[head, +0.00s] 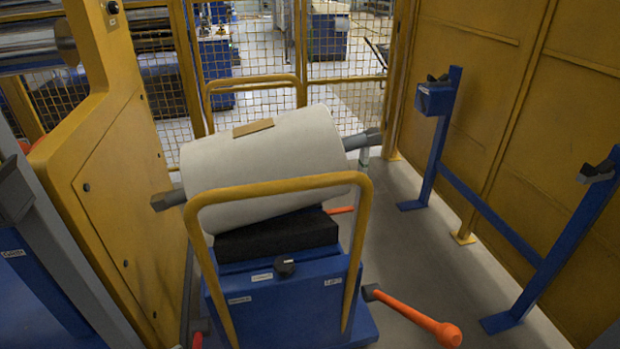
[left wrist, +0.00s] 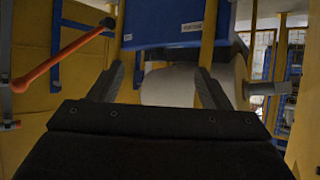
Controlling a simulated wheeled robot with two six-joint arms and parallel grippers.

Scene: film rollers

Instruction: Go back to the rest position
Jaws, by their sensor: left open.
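My left gripper (left wrist: 160,68) shows only in the left wrist view. Its two dark fingers are spread apart, with nothing held between them. Beyond them the white film roll (left wrist: 170,86) and the blue cart (left wrist: 170,20) appear upside down. In the head view the roll (head: 262,165) lies tilted on a black block (head: 277,236) on the blue cart (head: 265,290). A grey shaft end sticks out on each side, and a tan patch is on top. Neither gripper shows in the head view, and my right gripper is in no view.
Yellow tubular handles (head: 280,188) rise at the cart's near and far ends. An orange-handled bar (head: 415,318) sticks out low right of the cart. A blue stand (head: 440,140) with dark brackets is at right. A yellow machine panel (head: 120,190) stands close at left.

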